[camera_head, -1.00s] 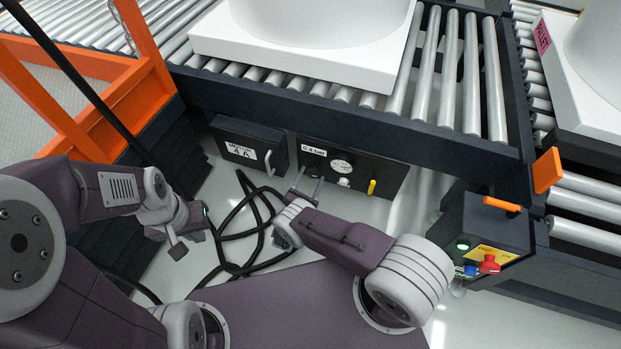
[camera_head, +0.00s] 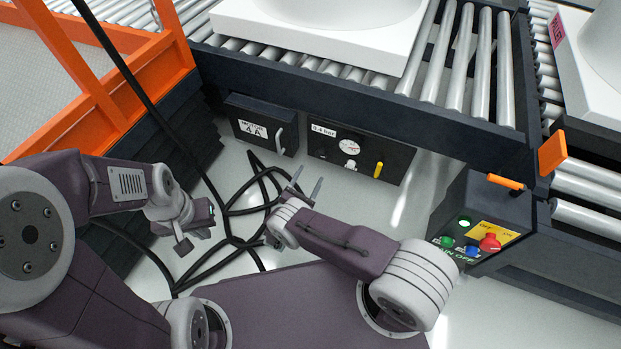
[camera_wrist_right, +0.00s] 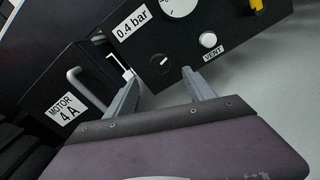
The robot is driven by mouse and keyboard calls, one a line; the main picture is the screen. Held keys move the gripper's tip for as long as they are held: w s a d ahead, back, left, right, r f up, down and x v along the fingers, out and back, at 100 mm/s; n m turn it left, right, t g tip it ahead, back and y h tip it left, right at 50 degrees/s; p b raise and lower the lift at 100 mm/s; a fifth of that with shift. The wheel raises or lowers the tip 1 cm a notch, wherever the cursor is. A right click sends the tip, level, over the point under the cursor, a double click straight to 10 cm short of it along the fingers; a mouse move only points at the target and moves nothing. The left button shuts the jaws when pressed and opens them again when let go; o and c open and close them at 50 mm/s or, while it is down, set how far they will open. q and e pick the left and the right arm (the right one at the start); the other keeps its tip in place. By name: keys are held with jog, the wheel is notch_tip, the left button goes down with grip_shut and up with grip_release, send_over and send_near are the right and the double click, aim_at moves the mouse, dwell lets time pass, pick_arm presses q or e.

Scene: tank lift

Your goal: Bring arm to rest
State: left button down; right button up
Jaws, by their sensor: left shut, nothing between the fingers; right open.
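My right gripper (camera_head: 306,188) is in the middle of the head view, its two fingers apart and empty, pointing toward the conveyor's front panels. In the right wrist view its fingers (camera_wrist_right: 158,92) are spread, in front of the pressure panel's lower edge, with nothing between them. My left gripper (camera_head: 182,246) is at the left of the head view, low over the floor and beside the black cables. It is shut and holds nothing; its fingertips are small in the picture.
A "MOTOR 4 A" box (camera_head: 262,127) and a "0.4 bar" gauge panel (camera_head: 362,153) hang under the roller conveyor (camera_head: 420,112). A control box (camera_head: 482,228) with buttons stands right. Orange railing (camera_head: 92,95) is left. Black cables (camera_head: 225,215) lie on the floor.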

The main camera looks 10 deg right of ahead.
dwell(0.3)
jog(key=s+d+r+m+g+p, duration=0.45)
jog(key=d+r+m+g, duration=0.2)
jog(key=r, duration=0.35)
jog(key=s+d+r+m+g+p, duration=0.4)
jog(key=s+d+r+m+g, duration=0.15)
jog(key=r+g, duration=0.3)
jog(key=s+a+r+m+t+y+p, duration=0.1)
jog(key=s+a+r+m+y+p, duration=0.2)
jog(key=s+r+m+y, duration=0.5)
jog(key=s+a+r+m+y+p, duration=0.3)
jog(key=s+r+m+p, duration=0.15)
jog(key=r, duration=0.65)
notch_tip(320, 180, up, 38)
jog(key=p, duration=3.6)
jog(key=shift+s+f+t+p, duration=0.15)
jog(key=shift+s+t+p, duration=0.15)
jog(key=shift+s+p, duration=0.1)
jog(key=shift+a, duration=0.1)
